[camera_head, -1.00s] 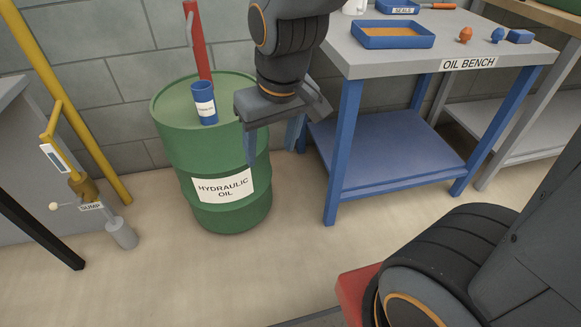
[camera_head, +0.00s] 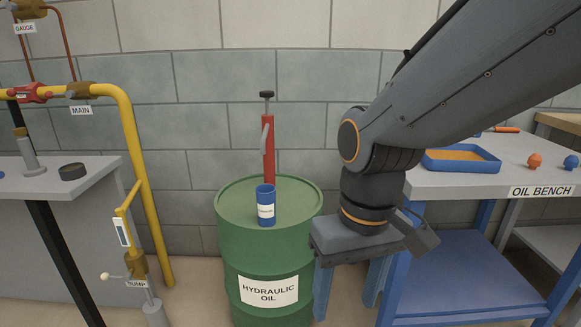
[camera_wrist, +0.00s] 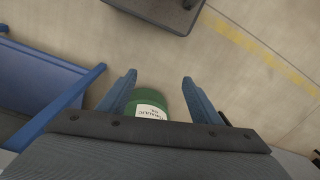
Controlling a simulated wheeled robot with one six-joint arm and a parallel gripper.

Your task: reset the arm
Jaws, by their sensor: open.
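My gripper (camera_head: 348,287) hangs pointing down in the head view, in front of and between the green drum and the oil bench. Its two blue fingers are apart with nothing between them. In the wrist view my gripper (camera_wrist: 159,88) is also open, and the green hydraulic oil drum (camera_wrist: 150,103) shows beyond and below the fingers. In the head view the drum (camera_head: 232,255) stands on the floor, its right edge partly hidden by my gripper.
A blue labelled can (camera_head: 266,206) and a red hand pump (camera_head: 268,146) are on the drum. The oil bench (camera_head: 470,185) at right bears a blue tray (camera_head: 462,168). Yellow piping (camera_head: 136,170) and a grey bench (camera_head: 95,180) stand left.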

